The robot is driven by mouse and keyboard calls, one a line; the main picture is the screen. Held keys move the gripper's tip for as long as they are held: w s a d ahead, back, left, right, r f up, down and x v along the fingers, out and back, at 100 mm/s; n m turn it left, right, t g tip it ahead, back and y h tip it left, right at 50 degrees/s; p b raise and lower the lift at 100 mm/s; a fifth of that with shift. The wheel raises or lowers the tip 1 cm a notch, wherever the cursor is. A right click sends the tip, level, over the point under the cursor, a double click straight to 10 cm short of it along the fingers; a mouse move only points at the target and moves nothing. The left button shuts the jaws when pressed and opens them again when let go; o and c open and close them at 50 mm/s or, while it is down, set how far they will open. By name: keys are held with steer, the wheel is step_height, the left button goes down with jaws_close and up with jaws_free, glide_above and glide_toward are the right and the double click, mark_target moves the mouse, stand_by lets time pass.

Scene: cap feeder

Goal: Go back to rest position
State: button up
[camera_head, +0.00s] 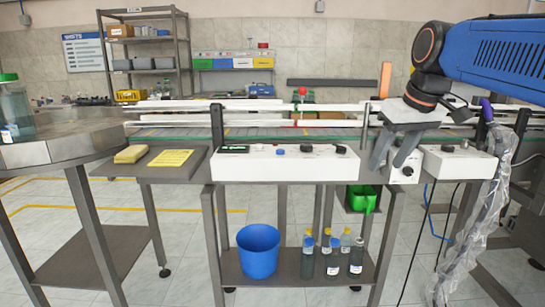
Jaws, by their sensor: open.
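My gripper (388,162) hangs from the blue arm at the right of the head view. Its two grey fingers point down and left and stand apart. I see nothing between them. They are in front of the white control boxes of the conveyor (250,132), near the gap between the two boxes. I cannot tell whether the fingers touch a box.
A round metal table (60,148) at the left bears a green-capped bottle (15,108). Below stand a blue bucket (258,252) and several capped bottles (332,258). A plastic-wrapped hose (478,225) hangs at right.

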steer(key=s+d+f+m, duration=0.1)
steer(key=s+f, duration=0.9)
steer(key=f, duration=0.3)
steer(key=s+d+f+m+h, duration=0.1)
steer(key=s+f+m, duration=0.1)
steer(key=s+f, duration=0.8)
step_height(320, 180, down, 3)
steer(key=shift+s+r+t, duration=0.1)
steer(key=shift+s+t, duration=0.2)
steer(key=shift+s, duration=0.1)
